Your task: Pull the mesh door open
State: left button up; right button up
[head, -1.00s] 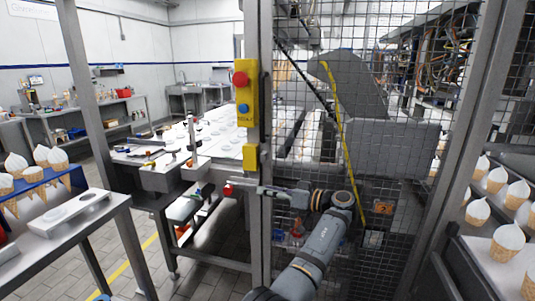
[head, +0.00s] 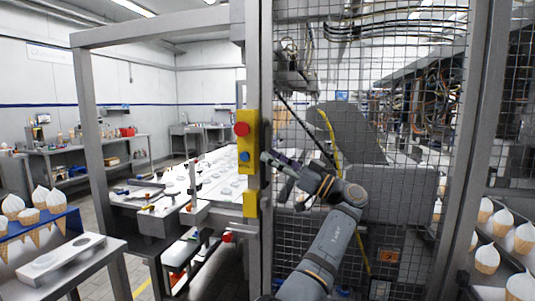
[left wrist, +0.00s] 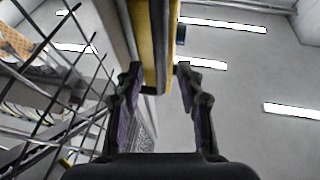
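The mesh door (head: 400,150) fills the right half of the head view, with its grey metal edge upright (head: 266,60) against the fixed post (head: 252,70); it looks shut. A yellow box (head: 247,128) with a red and a blue button is on the post, and a smaller yellow block (head: 250,204) is below it. My left gripper (head: 268,160) is at the door edge beside the yellow box. In the left wrist view its fingers (left wrist: 157,85) are apart, with a yellow, dark-edged upright part (left wrist: 150,45) between or just beyond them. Contact cannot be told. My right gripper is out of view.
A work table (head: 215,172) stands behind the frame. A metal stand (head: 75,262) and cones in a blue rack (head: 50,228) are at left. More cones on a tray (head: 490,282) are at right. Tiled floor shows at lower left.

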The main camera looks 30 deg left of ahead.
pick_arm(q)
jog(key=shift+x, duration=1.2)
jog(key=shift+c, duration=0.2)
grip_shut()
